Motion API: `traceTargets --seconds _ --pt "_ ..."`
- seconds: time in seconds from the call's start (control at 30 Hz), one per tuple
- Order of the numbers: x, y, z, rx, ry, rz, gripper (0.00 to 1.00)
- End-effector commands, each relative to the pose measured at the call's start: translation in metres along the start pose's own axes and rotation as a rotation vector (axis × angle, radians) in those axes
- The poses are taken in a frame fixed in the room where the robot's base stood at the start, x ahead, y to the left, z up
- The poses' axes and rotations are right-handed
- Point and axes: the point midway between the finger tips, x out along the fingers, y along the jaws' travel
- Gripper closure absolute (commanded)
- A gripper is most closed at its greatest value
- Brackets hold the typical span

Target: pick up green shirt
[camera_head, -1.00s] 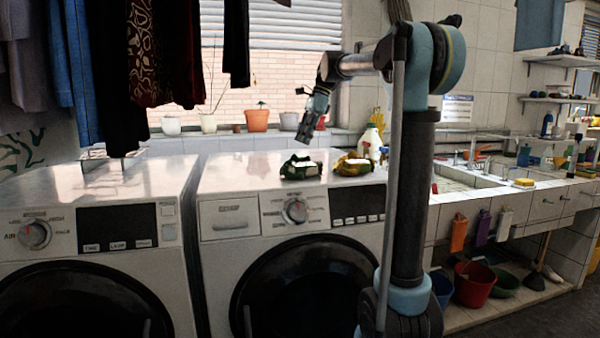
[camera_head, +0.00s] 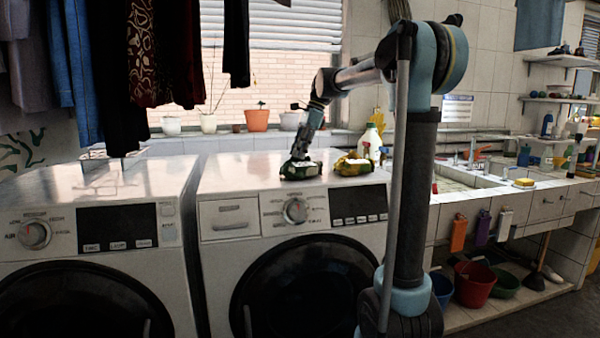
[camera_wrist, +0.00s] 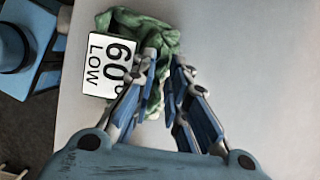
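The green shirt (camera_head: 299,170) is a small crumpled bundle on top of the right-hand washing machine. A white tag with "60 LOW" lies on it in the wrist view, where the green cloth (camera_wrist: 170,38) spreads behind my fingers. My gripper (camera_head: 300,158) points down at the shirt, its fingertips at the cloth. In the wrist view the fingers of my gripper (camera_wrist: 165,60) converge, with a narrow gap between their tips and some green cloth showing there. I cannot tell whether they grip it. The shirt appears to rest on the machine.
A yellow-and-green cloth bundle (camera_head: 352,165) with a tag lies just right of the shirt. Dark clothes (camera_head: 170,55) hang at upper left. The machine top left of the shirt is clear.

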Motion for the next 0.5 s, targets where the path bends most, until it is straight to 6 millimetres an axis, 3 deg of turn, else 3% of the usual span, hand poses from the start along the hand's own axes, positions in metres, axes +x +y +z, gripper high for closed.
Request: traceTargets --seconds 0.07,0.13,0.5 --pt "0.0007 0.0 -0.0003 0.0 0.0 0.0 0.86" --pt "0.0006 -0.0001 -0.0003 0.0 0.0 0.0 0.99" --pt "-0.0001 0.0 0.0 0.0 0.0 0.0 1.0"
